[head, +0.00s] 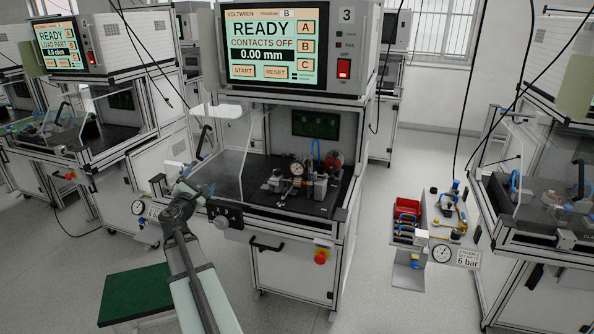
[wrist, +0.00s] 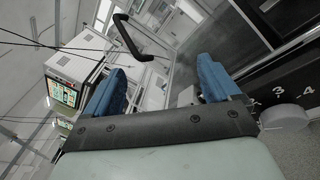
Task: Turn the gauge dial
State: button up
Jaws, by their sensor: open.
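A small round dial gauge with a white face (head: 297,168) stands among the fixtures inside the middle test station. Its face is too small to read, and it cannot be made out in the wrist view. My gripper (head: 187,190) is outside the station, near its front left corner and apart from the gauge. In the wrist view my gripper (wrist: 162,80) has its two blue fingers spread, with nothing between them. A grey knob (head: 221,222) is on the station's front edge; a round grey knob (wrist: 286,117) beside numbers shows in the wrist view.
The station's screen (head: 272,45) reads READY, CONTACTS OFF, 0.00 mm. A clear panel (head: 226,172) and a black handle (head: 203,141) are at the station's left side. A pressure gauge (head: 442,252) marked 6 bar stands at right, near red bins (head: 407,207). A green-topped stool (head: 135,294) is lower left.

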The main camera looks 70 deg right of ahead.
jog(key=s+d+f+n+g, duration=0.15)
jog(key=s+d+n, duration=0.35)
jog(key=s, duration=0.9)
jog(key=n+g, duration=0.3)
send_near(296, 170)
jog(key=d, duration=1)
jog(key=shift+s+d, duration=0.1)
jog(key=shift+d, duration=0.25)
jog(key=shift+c, duration=0.3)
jog(key=c, duration=1)
jog(key=shift+o, duration=0.2)
jog(key=shift+m, duration=0.4)
